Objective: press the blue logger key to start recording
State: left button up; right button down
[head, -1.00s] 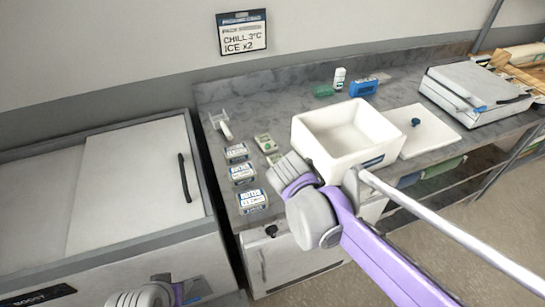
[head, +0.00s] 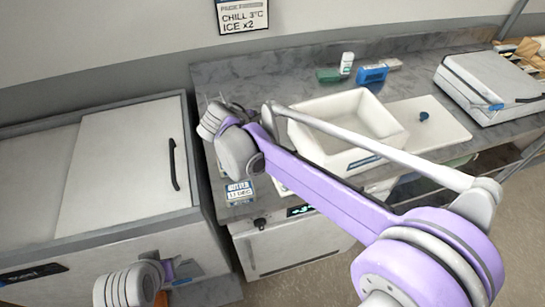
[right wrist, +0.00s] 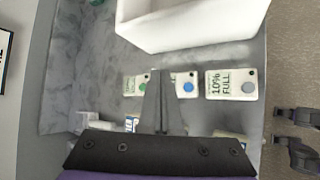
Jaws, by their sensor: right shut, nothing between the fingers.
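The blue logger key (right wrist: 188,87) is a round button on a small white logger (right wrist: 179,77) in the right wrist view. A white logger with a green key (right wrist: 143,87) lies left of it, and one marked "10% FULL" with a grey key (right wrist: 247,87) lies right. My right gripper (right wrist: 164,86) is shut and empty, its fingertips just left of the blue key, covering part of that logger. I cannot tell whether they touch it.
A white open box (head: 385,118) stands on the grey counter (head: 290,82) beside the loggers, with its lid (head: 440,130) to the right. A label card reading "BUTTER" (head: 239,190) lies at the counter's front. A white chest (head: 120,165) stands left.

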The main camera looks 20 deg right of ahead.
notch_tip(320, 180, down, 8)
jog(key=b, duration=0.4)
jog(key=shift+r, duration=0.25)
pick_arm(q)
notch_tip(320, 180, down, 6)
jog(key=s, duration=0.2)
jog(key=shift+f+b, duration=0.25)
jog(key=shift+b, duration=0.2)
pick_arm(e)
jog(key=shift+f, duration=0.7)
dwell(0.4)
pick_arm(q)
jog(key=shift+s+f, duration=0.15)
jog(key=shift+f, duration=0.1)
pick_arm(e)
jog(key=shift+f, duration=0.4)
pick_arm(q)
jog(key=shift+f+b, duration=0.35)
jog(key=shift+b, duration=0.2)
pick_arm(e)
jog(key=shift+f, duration=0.45)
pick_arm(q)
jog(key=shift+r, duration=0.1)
pick_arm(e)
jog(key=shift+r, duration=0.1)
pick_arm(q)
jog(key=shift+r+p, duration=0.55)
jog(key=shift+p, duration=0.05)
pick_arm(e)
jog(key=shift+r, duration=0.8)
